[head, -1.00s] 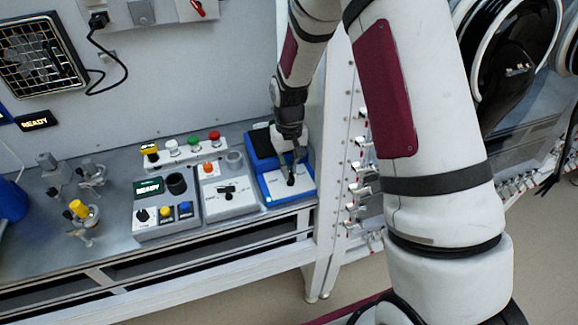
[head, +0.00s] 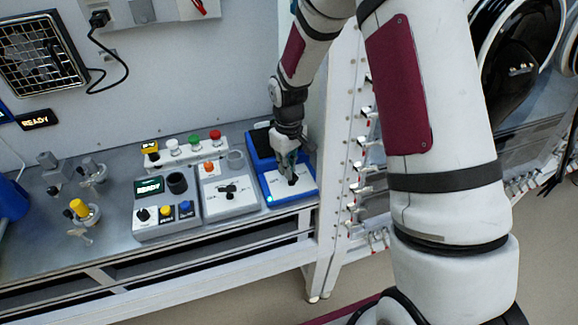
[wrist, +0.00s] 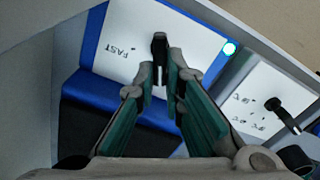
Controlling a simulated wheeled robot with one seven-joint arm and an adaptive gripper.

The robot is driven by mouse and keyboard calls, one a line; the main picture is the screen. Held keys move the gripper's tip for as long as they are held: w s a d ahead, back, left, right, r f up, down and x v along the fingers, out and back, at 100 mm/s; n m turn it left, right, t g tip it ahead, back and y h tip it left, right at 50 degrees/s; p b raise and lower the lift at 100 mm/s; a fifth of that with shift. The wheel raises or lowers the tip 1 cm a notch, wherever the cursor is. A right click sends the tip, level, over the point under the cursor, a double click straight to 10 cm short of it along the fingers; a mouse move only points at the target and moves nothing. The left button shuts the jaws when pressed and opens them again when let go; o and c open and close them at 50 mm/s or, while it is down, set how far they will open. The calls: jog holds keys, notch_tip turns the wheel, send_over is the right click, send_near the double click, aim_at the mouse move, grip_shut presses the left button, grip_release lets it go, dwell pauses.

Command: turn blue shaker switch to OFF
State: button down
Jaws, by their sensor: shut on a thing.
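The blue shaker (head: 255,160) stands at the right end of the bench, with a white front panel and a small lit lamp (head: 269,198). Its black switch (head: 292,181) is on that panel, and it also shows in the wrist view (wrist: 159,45). The wrist view shows a FAST mark on the panel beside the switch; I cannot make out an OFF mark. My gripper (wrist: 158,72) comes down from above, its green-padded fingers closed on the switch, one on each side. The fingers hide the lower part of the switch and part of the panel.
Left of the shaker stand a grey box with a black switch (head: 228,190) and a box with a READY display (head: 150,186) and several knobs. Behind them is a strip of coloured buttons (head: 194,141). A white perforated post (head: 338,150) rises close on the right.

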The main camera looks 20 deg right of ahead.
jog(key=shift+n, duration=0.5)
jog(key=c, duration=1.7)
grip_release()
notch_tip(320, 180, up, 12)
